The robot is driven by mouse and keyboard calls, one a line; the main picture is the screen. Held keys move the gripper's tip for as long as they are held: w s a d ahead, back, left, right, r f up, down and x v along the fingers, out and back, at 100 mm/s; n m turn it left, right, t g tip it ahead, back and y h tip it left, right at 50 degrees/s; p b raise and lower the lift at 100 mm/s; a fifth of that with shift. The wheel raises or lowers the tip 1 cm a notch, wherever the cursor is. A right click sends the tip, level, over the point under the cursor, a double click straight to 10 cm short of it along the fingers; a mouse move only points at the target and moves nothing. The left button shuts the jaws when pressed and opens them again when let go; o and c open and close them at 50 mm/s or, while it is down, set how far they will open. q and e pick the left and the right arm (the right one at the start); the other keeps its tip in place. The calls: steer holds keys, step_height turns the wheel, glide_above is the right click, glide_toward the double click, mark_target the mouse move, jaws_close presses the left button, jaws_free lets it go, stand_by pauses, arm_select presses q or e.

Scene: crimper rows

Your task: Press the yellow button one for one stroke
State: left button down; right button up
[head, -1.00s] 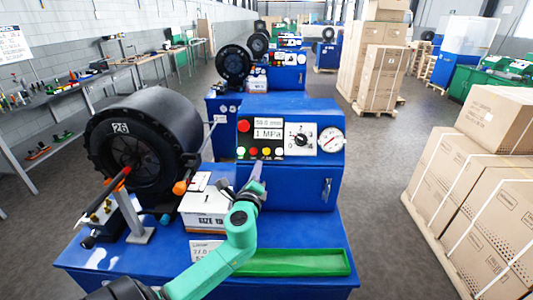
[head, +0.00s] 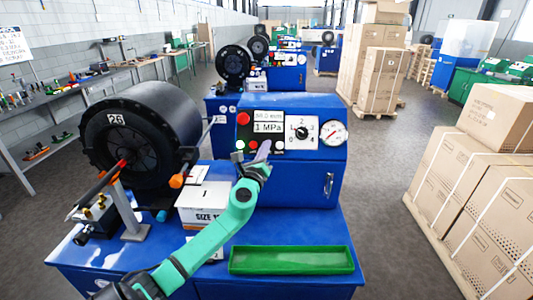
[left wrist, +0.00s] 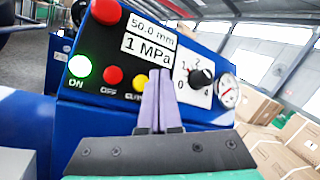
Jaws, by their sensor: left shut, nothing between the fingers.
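The yellow button (left wrist: 140,82) shows in the left wrist view, third from the left in the row, after the lit green ON button (left wrist: 80,66) and the red OFF button (left wrist: 114,75). My left gripper (left wrist: 160,73) is shut and empty. Its purple fingertips stand at the yellow button's right side and cover part of the panel there. I cannot tell whether they touch the panel. In the head view my left gripper (head: 265,147) reaches up to the button row and hides the yellow button. My right gripper is in neither current view.
The blue machine's panel has a large red button (head: 243,118), a 1 MPa display (head: 268,127), a knob (head: 302,132) and a gauge (head: 333,132). A black crimper head (head: 128,150) stands left, with a white box (head: 204,205) and green tray (head: 292,260) on the table.

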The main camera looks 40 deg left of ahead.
arm_select(q)
steer(key=shift+w+a+f+b, duration=0.7)
steer(key=shift+w+f+b, duration=0.05)
steer(key=shift+w+b, duration=0.2)
stand_by(1.3)
steer(key=shift+w+a+f+b, duration=0.2)
steer(key=shift+w+f+b, duration=0.1)
steer(key=shift+b, duration=0.1)
